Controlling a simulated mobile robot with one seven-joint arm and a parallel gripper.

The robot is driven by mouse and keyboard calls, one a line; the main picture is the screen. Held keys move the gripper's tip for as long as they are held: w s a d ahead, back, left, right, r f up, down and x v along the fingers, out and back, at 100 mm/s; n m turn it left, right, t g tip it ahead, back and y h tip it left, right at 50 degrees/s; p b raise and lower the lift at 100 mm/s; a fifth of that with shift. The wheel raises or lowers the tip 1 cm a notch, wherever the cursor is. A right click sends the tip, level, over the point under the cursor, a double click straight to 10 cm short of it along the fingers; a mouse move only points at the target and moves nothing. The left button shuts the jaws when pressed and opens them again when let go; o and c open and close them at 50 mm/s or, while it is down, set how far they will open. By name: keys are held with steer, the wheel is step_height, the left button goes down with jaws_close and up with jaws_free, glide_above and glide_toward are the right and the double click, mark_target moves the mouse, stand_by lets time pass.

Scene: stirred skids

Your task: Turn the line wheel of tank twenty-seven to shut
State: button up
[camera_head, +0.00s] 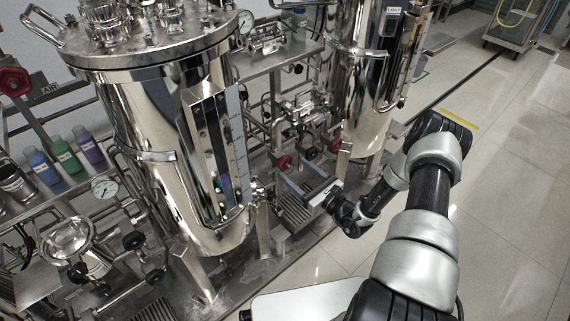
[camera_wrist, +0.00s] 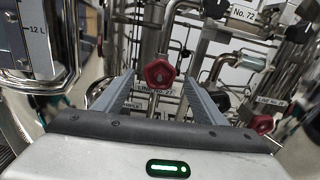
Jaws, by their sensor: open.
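A red wheel (camera_wrist: 158,73) stands between the two fingertips of my gripper (camera_wrist: 160,80) in the wrist view. A label (camera_wrist: 156,90) just under it seems to read "LINE No. 27", though small and blurred. The fingers are spread apart, one on each side of the wheel; I cannot tell whether they touch it. In the head view my open gripper (camera_head: 294,174) reaches left toward a red wheel (camera_head: 284,162) between the two steel tanks.
A second red wheel (camera_wrist: 262,123) with its own label is at the right; it also shows in the head view (camera_head: 335,146). A large steel tank (camera_head: 165,150) stands left, another tank (camera_head: 365,80) behind. Pipes crowd around. The tiled floor (camera_head: 510,200) is clear at right.

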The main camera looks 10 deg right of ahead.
mark_target(287, 163)
steer(key=x, duration=0.6)
steer(key=shift+b, duration=0.35)
steer(key=c, duration=1)
